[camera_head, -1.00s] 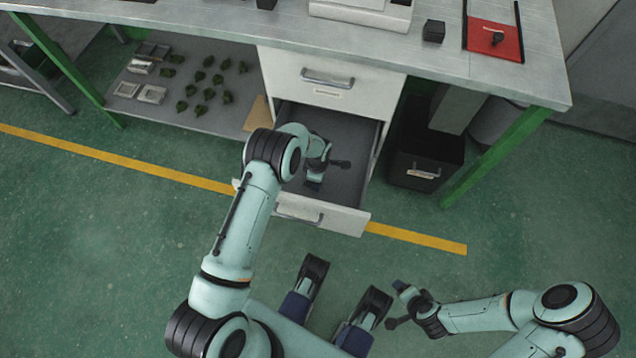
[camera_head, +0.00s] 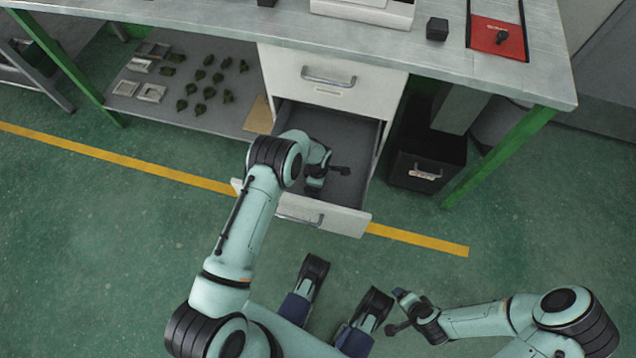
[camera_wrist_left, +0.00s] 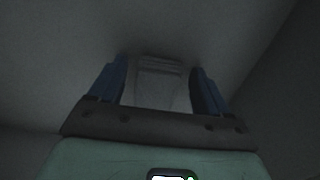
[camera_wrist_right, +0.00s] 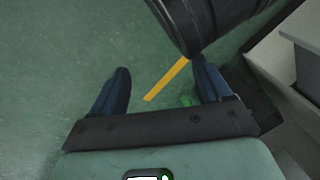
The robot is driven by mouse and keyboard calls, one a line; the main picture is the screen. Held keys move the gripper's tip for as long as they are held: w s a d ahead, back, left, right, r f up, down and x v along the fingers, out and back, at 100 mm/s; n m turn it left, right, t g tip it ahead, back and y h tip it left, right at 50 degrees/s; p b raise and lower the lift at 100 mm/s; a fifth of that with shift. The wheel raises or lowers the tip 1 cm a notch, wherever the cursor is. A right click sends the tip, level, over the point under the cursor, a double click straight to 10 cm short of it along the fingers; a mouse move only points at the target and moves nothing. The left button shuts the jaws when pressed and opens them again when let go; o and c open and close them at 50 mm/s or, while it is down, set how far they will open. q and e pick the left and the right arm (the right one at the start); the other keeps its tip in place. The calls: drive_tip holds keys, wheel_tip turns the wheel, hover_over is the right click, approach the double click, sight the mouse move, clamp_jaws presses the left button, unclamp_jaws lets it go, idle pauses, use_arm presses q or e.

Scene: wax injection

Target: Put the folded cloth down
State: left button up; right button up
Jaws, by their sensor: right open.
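My left gripper (camera_head: 315,188) reaches down into the open drawer (camera_head: 352,160) of the white cabinet, and my arm covers part of it. In the dark left wrist view, the fingers of my left gripper (camera_wrist_left: 160,85) stand wide apart. A pale grey, folded-looking shape (camera_wrist_left: 160,72), apparently the folded cloth, shows between and beyond the fingertips. Whether it touches them is hard to tell. The cloth cannot be made out in the head view. My right gripper (camera_wrist_right: 163,82) is open and empty above the floor. It also shows in the head view (camera_head: 396,310).
The drawer front (camera_head: 320,215) juts out below the workbench (camera_head: 200,25). A black bin (camera_head: 428,165) stands right of the cabinet. A lower shelf (camera_head: 215,120) holds several dark green pieces and pale frames. A red mat (camera_head: 497,40) lies on the bench. The green floor at left is clear.

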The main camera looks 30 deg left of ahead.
use_arm(q)
drive_tip(key=shift+r, duration=0.45)
wheel_tip(320, 180, up, 3)
drive_tip(key=shift+r+p, duration=0.15)
drive_tip(key=shift+p, duration=0.55)
wheel_tip(320, 180, up, 8)
drive_tip(key=p, duration=0.2)
use_arm(e)
drive_tip(key=shift+g+y, duration=0.3)
drive_tip(key=shift+y, duration=0.1)
drive_tip(key=r, duration=0.1)
drive_tip(key=s+a+r, duration=0.1)
drive_tip(key=r, duration=0.1)
drive_tip(key=s+a+r, duration=0.1)
drive_tip(key=shift+s+a+r, duration=0.1)
drive_tip(key=shift+a+r, duration=0.05)
drive_tip(key=shift+a, duration=0.05)
